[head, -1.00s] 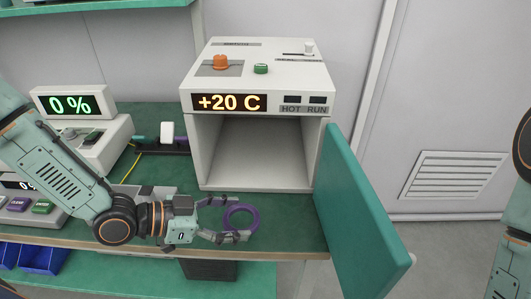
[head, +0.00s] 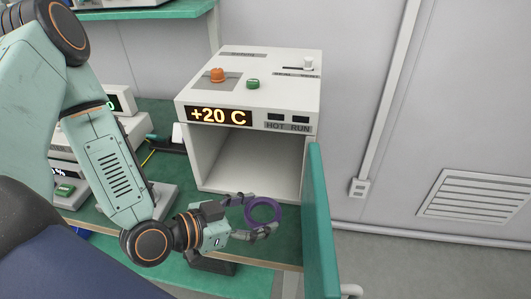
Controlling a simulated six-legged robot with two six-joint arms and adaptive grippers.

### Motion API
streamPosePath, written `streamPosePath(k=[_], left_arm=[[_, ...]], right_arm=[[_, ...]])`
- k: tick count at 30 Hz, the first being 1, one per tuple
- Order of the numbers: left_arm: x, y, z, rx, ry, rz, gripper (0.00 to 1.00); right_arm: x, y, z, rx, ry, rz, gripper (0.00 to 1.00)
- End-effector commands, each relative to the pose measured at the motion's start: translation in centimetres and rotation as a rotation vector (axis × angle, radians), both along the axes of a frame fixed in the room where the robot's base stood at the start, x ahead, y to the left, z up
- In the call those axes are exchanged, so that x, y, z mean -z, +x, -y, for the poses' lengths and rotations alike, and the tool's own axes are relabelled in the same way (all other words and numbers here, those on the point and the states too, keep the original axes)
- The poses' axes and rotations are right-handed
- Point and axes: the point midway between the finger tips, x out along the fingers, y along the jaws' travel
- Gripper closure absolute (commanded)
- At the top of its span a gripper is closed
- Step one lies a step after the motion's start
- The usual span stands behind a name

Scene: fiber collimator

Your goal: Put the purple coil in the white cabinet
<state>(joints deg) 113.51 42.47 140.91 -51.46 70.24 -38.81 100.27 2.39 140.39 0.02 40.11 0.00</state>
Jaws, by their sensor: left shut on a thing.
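The purple coil (head: 263,210) is a ring held in the fingers of my left gripper (head: 250,215), just in front of the cabinet's opening and above the front of the green bench top. The white cabinet (head: 203,153) stands on the bench with its front open and its inside empty as far as I see. Its teal door (head: 318,220) is swung wide open on the right side. The cabinet's display reads +20 C. My right gripper is not in view.
An orange knob (head: 217,75) and a green button (head: 253,84) sit on the cabinet top. Instruments with displays stand at the left, partly hidden by my left arm. The door juts forward past the bench edge, right of the gripper.

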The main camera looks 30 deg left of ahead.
Motion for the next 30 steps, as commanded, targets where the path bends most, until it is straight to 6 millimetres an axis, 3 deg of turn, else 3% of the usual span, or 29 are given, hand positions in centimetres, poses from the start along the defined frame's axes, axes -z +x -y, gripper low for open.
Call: streamPosePath(k=[3,11,30], left_arm=[[-0.7,-1.2,-1.8,-0.121,-0.001,-0.006,0.49],[-1.1,-2.7,-4.0,-0.256,0.0,0.004,0.49],[-0.7,3.9,-5.7,-0.268,0.002,0.013,0.49]], right_arm=[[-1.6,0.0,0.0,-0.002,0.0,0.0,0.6],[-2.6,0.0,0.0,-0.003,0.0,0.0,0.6],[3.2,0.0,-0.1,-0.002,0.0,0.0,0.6]])
